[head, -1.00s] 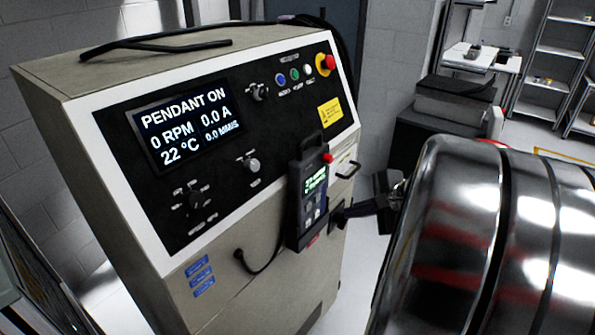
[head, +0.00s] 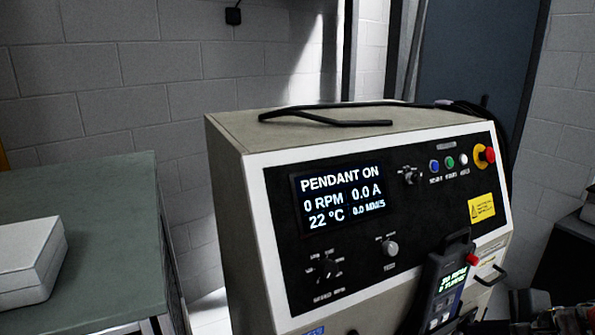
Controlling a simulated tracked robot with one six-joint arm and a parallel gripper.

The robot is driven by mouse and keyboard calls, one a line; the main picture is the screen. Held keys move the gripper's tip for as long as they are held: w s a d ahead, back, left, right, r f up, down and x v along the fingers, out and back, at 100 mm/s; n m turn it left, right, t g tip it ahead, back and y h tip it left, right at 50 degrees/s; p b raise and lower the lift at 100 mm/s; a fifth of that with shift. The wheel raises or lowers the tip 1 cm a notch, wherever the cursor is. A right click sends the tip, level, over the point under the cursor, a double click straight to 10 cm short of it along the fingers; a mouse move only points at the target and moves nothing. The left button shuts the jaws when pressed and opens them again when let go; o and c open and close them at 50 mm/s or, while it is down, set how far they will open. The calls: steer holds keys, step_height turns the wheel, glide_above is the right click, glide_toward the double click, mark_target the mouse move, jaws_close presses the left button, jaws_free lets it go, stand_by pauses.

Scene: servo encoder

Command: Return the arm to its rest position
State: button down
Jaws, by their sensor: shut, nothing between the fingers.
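My gripper (head: 500,322) is only partly in view at the bottom right edge of the head view, dark and low beside the pendant. Its fingers are shut and hold nothing, and much of it is cut off by the picture edge. The rest of my arm is not in view. The handheld pendant (head: 447,285) hangs upright on the front of the test cabinet (head: 235,215), with a red knob and a small lit screen. Its lower part is cut off.
The cabinet's display (head: 342,197) reads PENDANT ON, 0 RPM, 0.0 A, 22 °C. A red emergency button (head: 487,155) sits at its upper right. A black cable (head: 325,116) lies on top. A green-topped bench (head: 110,235) with a white box (head: 28,260) stands left.

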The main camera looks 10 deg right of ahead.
steer(key=s+a+r+n+g, duration=0.1)
steer(key=s+a+r+n, duration=0.1)
steer(key=a+n, duration=0.8)
steer(key=s+a+r+n+g+h, duration=0.1)
steer(key=s+a+n, duration=0.4)
steer(key=a+n, duration=0.5)
steer(key=a, duration=0.6)
steer(key=shift+s+r+n+g+h, duration=0.3)
steer(key=shift+r+n+g, duration=0.1)
steer(key=shift+a, duration=0.25)
